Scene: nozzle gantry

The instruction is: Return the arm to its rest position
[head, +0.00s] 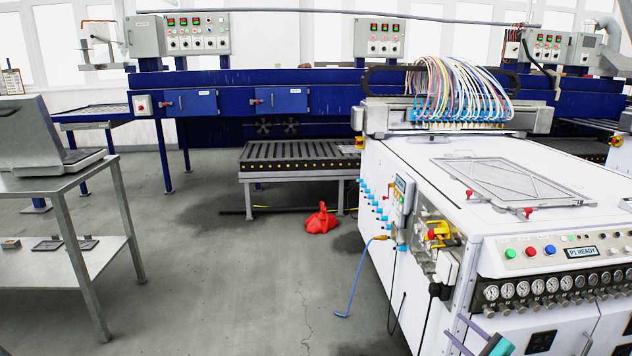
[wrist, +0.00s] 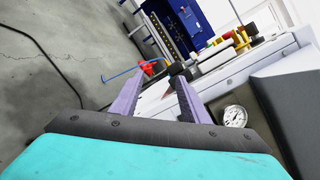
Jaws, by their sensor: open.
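My gripper (head: 462,332) shows at the bottom edge of the head view, with purple fingers and a teal body. It is beside the front left corner of the white machine (head: 440,215). In the wrist view my gripper (wrist: 159,84) has its two purple fingers spread apart, with nothing held between them. The white machine's side and a round gauge (wrist: 233,116) lie close to the right finger in that view. Most of my arm is out of sight.
A yellow valve (head: 438,235) and a blue hose (head: 352,285) stick out from the machine's left side. A red bag (head: 321,219) lies on the floor near the roller conveyor (head: 290,158). A metal table (head: 45,185) stands at left. The floor between is mostly clear.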

